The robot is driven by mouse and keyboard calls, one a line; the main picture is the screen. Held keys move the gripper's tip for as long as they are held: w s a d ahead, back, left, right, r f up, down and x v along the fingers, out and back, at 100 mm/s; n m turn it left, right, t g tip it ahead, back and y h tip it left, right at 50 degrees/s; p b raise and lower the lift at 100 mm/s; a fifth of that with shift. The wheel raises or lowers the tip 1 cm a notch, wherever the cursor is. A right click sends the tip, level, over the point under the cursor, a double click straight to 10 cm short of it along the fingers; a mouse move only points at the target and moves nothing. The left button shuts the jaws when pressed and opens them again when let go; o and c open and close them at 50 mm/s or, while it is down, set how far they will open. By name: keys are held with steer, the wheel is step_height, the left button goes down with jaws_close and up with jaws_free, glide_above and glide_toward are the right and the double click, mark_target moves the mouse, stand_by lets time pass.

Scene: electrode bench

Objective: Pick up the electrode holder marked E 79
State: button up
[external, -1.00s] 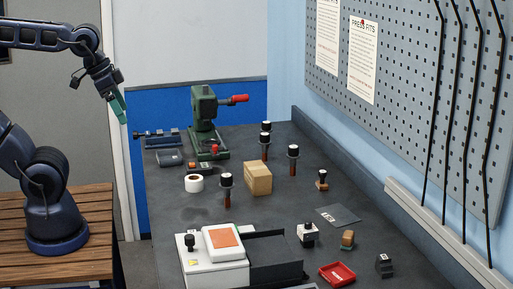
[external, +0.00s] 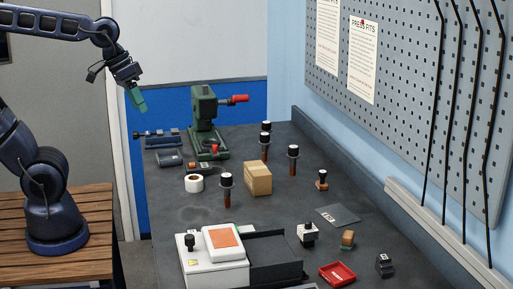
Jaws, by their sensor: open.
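Three similar holders with black tops and brown lower stems stand upright on the dark bench (external: 180,222). One holder (external: 227,190) is left of the wooden block, another holder (external: 293,160) is right of it, and a third holder (external: 265,143) is farther back. Any E 79 marking is too small to read, so I cannot tell which one bears it. My gripper (external: 140,104), with teal fingers, is open and empty. It hangs in the air at the left, above and away from the holders, near the bench's far left end.
A green press (external: 203,112) with a red handle stands at the back. A wooden block (external: 258,178) sits among the holders. A white tape roll (external: 194,183), a white box with an orange pad (external: 212,272) and a red tray (external: 337,273) are also on the bench. A pegboard (external: 405,80) lines the right wall.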

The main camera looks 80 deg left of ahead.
steer(key=w+a+n+h, duration=0.2)
steer(key=w+n, duration=0.6)
steer(key=w, duration=0.7)
steer(key=n+t+h, duration=0.1)
steer(key=n, duration=1.8)
glide_above(292, 154)
steer(key=s+a, duration=0.4)
steer(key=s, duration=0.1)
step_height(292, 154, down, 20)
steer(key=x, duration=0.4)
steer(key=shift+w+f, duration=0.25)
steer(key=shift+w, duration=0.15)
steer(key=shift+w+x, duration=0.25)
steer(key=shift+x, duration=2.4)
steer(key=shift+r, duration=0.15)
steer(key=c, duration=1.1)
